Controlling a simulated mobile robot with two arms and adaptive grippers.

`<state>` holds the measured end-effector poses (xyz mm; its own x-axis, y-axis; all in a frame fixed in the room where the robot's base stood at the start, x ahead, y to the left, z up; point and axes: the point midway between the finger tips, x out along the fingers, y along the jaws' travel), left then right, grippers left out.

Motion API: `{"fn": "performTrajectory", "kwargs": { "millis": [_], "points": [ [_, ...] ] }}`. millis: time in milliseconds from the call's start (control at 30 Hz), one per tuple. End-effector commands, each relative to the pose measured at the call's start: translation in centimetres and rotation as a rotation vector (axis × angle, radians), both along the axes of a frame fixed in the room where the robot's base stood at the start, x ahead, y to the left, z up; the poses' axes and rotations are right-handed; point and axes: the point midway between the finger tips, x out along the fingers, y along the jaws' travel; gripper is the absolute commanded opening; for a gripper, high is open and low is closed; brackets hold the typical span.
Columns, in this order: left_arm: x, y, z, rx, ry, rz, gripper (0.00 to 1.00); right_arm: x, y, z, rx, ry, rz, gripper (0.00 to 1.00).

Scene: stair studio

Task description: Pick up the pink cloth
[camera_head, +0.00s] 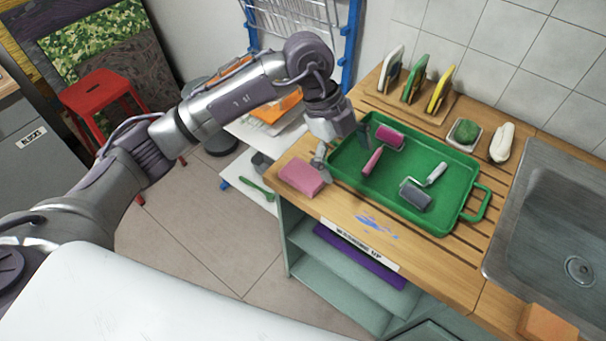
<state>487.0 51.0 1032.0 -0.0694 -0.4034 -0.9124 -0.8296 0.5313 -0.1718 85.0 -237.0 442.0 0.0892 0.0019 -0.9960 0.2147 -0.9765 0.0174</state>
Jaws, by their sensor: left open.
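The pink cloth (302,177) is a folded, block-like pad lying flat on the left front corner of the wooden counter. It is left of the green tray (445,227). My left gripper (342,154) is open and points down above the counter, by the tray's left end. It is a little behind and to the right of the cloth and does not hold it. One finger shows close to the cloth's right back edge; I cannot tell whether it touches. My right gripper does not show.
The tray holds a pink roller (388,137) and a grey roller (415,197). A sink (550,220) is at the right. A red stool (100,90) stands at the far left. Floor in front is clear.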

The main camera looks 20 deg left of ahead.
Motion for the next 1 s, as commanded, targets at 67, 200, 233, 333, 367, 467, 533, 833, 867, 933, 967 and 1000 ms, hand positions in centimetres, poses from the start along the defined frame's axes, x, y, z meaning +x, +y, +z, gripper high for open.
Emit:
{"fn": "performTrajectory", "kwargs": {
  "millis": [67, 200, 233, 333, 367, 467, 533, 833, 867, 933, 967, 1000],
  "points": [
    [1.7, 4.1, 0.5, 0.194, -0.01, 0.1, 0.96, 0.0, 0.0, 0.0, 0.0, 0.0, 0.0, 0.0],
    [2.9, 8.3, 1.4, 0.386, -0.017, 0.226, 0.96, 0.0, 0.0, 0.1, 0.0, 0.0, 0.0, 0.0],
    [3.0, 8.7, 1.5, 0.404, -0.018, 0.239, 0.96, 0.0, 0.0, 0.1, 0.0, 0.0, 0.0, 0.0],
    [3.1, 9.3, 0.7, 0.43, -0.014, 0.258, 0.96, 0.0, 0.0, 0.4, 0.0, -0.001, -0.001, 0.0],
    [3.0, 9.3, 0.3, 0.431, -0.014, 0.257, 0.96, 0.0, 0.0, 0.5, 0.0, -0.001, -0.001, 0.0],
    [2.9, 9.3, -1.7, 0.43, -0.011, 0.255, 0.96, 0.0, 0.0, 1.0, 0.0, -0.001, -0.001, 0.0],
    [3.0, 9.3, -3.1, 0.429, -0.011, 0.255, 0.96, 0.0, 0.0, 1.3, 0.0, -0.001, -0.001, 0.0],
    [3.0, 9.2, -6.8, 0.424, -0.015, 0.252, 0.96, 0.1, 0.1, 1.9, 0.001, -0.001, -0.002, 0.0],
    [3.0, 9.2, -7.0, 0.424, -0.015, 0.252, 0.96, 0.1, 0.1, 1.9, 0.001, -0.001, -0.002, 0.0],
    [3.1, 9.3, -7.4, 0.424, -0.015, 0.252, 0.96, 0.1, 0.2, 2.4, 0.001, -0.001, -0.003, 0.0],
    [3.1, 9.4, -7.8, 0.425, -0.014, 0.252, 0.96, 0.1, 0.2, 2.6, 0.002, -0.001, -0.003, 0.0],
    [3.0, 9.4, -8.3, 0.426, -0.013, 0.252, 0.96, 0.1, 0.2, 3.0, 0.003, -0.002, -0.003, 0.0]
  ]
}}
